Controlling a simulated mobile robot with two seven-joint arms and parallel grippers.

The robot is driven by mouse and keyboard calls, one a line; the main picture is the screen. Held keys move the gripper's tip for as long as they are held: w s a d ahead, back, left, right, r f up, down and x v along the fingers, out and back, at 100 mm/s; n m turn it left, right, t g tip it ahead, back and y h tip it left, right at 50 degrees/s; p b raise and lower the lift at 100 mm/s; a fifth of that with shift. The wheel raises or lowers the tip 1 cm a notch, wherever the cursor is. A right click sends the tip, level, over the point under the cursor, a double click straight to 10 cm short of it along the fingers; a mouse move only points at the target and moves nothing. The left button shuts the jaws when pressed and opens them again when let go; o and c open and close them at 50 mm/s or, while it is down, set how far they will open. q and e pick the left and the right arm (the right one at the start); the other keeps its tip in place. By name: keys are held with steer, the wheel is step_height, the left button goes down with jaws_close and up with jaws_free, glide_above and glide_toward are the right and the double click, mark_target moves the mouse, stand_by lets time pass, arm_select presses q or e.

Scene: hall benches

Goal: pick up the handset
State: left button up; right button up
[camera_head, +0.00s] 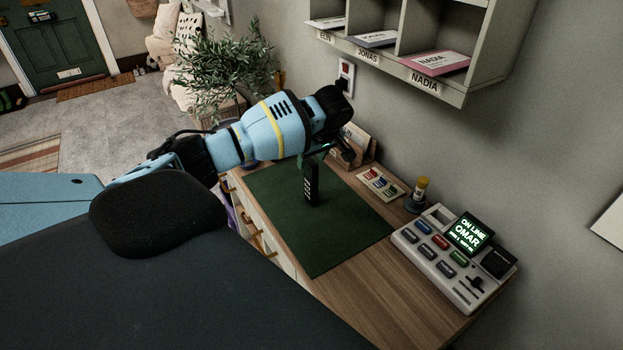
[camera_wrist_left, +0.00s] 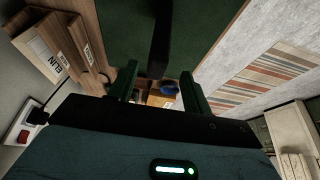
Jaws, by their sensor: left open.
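The handset (camera_head: 312,187) is a slim black phone with a light keypad. It appears upright over the green desk mat (camera_head: 350,225), with its top close below my left gripper (camera_head: 317,154). In the left wrist view the dark handset (camera_wrist_left: 161,38) lies between the lines of the two fingers of my left gripper (camera_wrist_left: 160,85). These fingers are apart. I cannot tell whether either one touches the handset. My right gripper is not in view.
A pale phone console (camera_head: 450,255) with a lit screen stands right on the wooden desk (camera_head: 385,300). A label card (camera_head: 380,184) and a small yellow-topped object (camera_head: 419,191) sit behind the mat. Wall pigeonholes (camera_head: 400,60) hang above; a leafy plant (camera_head: 225,75) stands beyond.

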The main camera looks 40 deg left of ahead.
mark_target(310, 170)
arm_select(q)
steer(key=shift+d+b+x, duration=0.1)
steer(key=shift+b+x, duration=0.1)
steer(key=shift+x, duration=1.45)
steer(key=shift+d+b+x, duration=0.15)
steer(key=shift+b+x, duration=0.05)
steer(key=shift+x, duration=1.5)
steer(key=shift+w, duration=0.15)
jaws_close()
